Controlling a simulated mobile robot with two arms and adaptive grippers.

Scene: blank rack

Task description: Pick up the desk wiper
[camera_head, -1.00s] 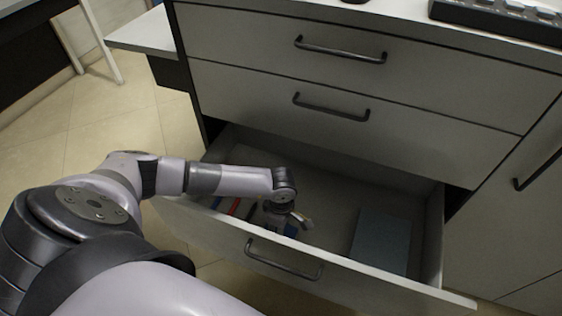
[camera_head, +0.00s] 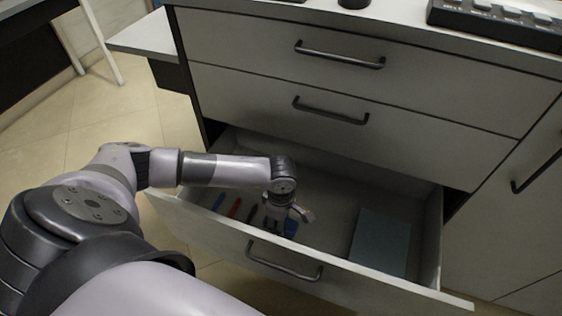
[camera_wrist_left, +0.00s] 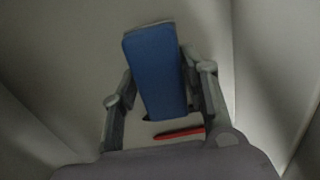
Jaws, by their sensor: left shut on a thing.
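The desk wiper, which I take to be the blue block with a pale grey end, shows in the left wrist view (camera_wrist_left: 158,75). In the head view only a small blue part of it (camera_head: 291,228) shows beside my gripper. My left gripper (camera_head: 277,228) points down inside the open bottom drawer (camera_head: 335,205). In the left wrist view its two fingers (camera_wrist_left: 156,95) sit on either side of the blue block, shut on it. I cannot tell whether the block touches the drawer floor.
A red pen-like item (camera_head: 234,208), a blue one (camera_head: 218,202) and a dark one lie left of my gripper in the drawer. A pale blue flat pad (camera_head: 382,240) lies at its right. The drawer's front wall (camera_head: 330,268) stands close. The floor between gripper and pad is clear.

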